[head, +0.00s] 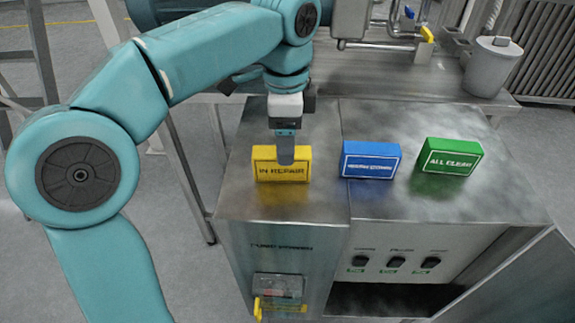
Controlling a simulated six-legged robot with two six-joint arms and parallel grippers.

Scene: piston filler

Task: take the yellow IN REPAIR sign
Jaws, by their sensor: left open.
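The yellow IN REPAIR sign (268,171) stands upright on the left part of the steel cabinet top (235,200). The jaws are open, and only one finger shows clearly. I cannot tell whether the finger touches the sign. My right gripper is not in view.
A blue sign (370,160) and a green ALL CLEAR sign (450,157) stand to the right on the same top. Below are black knobs (397,262) and a yellow handle (258,308) on the cabinet front. A grey bucket (492,68) and pipes stand behind.

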